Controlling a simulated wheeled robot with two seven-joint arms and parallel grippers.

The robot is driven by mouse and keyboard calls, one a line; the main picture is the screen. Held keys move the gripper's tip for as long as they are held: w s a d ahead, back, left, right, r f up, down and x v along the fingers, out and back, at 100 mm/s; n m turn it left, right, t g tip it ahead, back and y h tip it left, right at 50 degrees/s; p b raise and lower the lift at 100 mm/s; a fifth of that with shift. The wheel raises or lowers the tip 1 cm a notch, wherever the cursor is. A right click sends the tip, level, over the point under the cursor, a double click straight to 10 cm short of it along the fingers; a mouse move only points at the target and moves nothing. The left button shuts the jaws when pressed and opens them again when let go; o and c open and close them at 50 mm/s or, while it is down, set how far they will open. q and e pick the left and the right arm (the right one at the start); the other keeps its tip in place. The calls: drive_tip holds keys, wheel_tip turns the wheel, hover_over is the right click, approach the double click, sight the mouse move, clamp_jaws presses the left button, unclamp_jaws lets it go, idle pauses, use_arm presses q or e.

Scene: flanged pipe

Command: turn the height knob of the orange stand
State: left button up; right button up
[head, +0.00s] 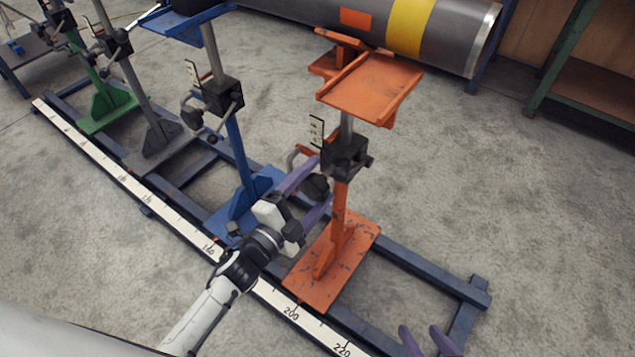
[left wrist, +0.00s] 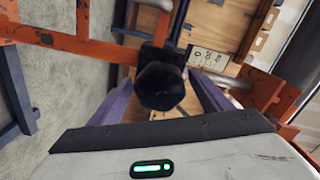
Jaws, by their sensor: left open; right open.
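The orange stand (head: 341,225) stands upright on the blue floor rail, its flat orange head (head: 370,85) near the pipe. A black clamp block (head: 345,158) sits on its post. The dark height knob (head: 315,187) sticks out from the block toward my left gripper (head: 318,183). In the left wrist view the black faceted knob (left wrist: 160,86) lies between the two purple fingers of my left gripper (left wrist: 163,95). The fingers are open, one on each side, with gaps visible. My right gripper (head: 428,340) shows only its purple fingertips at the bottom edge, apart and empty.
A blue stand (head: 237,150) is close left of my left gripper, with grey and green stands (head: 106,105) beyond. A large grey pipe (head: 360,22) lies behind. A white scale (head: 180,222) runs along the rail. The floor to the right is clear.

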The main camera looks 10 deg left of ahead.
use_arm(q)
drive_tip(key=p+v, duration=0.1)
drive_tip(key=v, duration=0.8)
drive_tip(key=shift+s, duration=0.35)
drive_tip(key=shift+a, duration=0.15)
drive_tip(key=shift+c, duration=0.4)
